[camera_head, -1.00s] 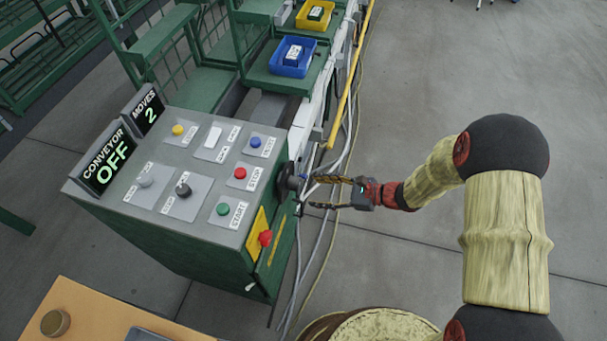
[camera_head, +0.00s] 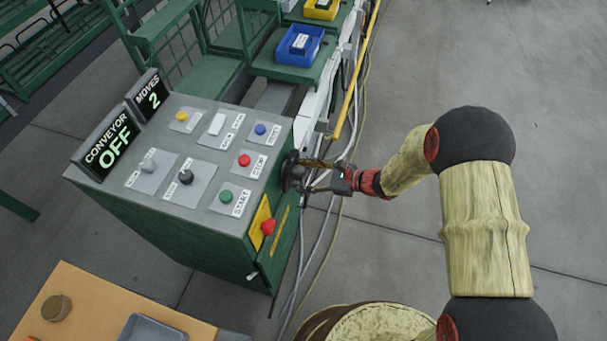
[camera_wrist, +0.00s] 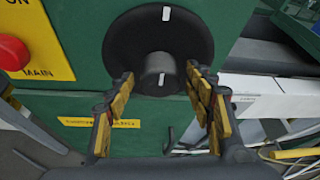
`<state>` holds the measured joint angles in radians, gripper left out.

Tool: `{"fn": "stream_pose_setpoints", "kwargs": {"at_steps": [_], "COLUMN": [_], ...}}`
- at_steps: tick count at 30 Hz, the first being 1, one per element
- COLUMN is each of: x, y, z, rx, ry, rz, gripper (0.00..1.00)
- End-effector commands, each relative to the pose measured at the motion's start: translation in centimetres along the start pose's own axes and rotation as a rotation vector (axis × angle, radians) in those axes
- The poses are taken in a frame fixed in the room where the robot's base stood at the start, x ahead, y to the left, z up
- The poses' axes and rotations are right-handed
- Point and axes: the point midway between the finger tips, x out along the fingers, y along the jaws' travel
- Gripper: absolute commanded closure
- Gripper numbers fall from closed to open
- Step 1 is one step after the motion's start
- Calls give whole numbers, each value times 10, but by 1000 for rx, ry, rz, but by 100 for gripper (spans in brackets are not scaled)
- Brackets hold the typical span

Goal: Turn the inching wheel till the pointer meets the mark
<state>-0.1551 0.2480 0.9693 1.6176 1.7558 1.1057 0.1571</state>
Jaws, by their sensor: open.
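The inching wheel (camera_wrist: 126,47) is a black disc with a central hub knob (camera_wrist: 157,72) on the green cabinet's side. A white line marks the disc near its top edge, and another white line is on the hub. In the head view the wheel (camera_head: 289,170) shows edge-on. My gripper (camera_wrist: 165,85) is open, its yellow-padded fingers on either side of the hub at the wheel's lower part. I cannot tell whether the fingers touch it. In the head view my gripper (camera_head: 309,174) is right at the wheel. No separate pointer is clear.
The control cabinet (camera_head: 185,225) has coloured buttons on top; displays read CONVEYOR OFF (camera_head: 108,140) and MOVES 2 (camera_head: 150,96). A red MAIN switch (camera_wrist: 12,53) on a yellow plate is left of the wheel. Cables (camera_head: 318,235) run along the floor on the right.

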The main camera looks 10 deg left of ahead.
Motion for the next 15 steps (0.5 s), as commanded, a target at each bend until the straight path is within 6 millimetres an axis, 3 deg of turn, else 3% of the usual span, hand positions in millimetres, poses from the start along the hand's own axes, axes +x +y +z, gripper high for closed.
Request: {"fn": "stream_pose_setpoints", "kwargs": {"at_steps": [15], "x": [0], "y": [0], "z": [0], "rx": [-1], "ry": [0], "rz": [0], "gripper": [72]}}
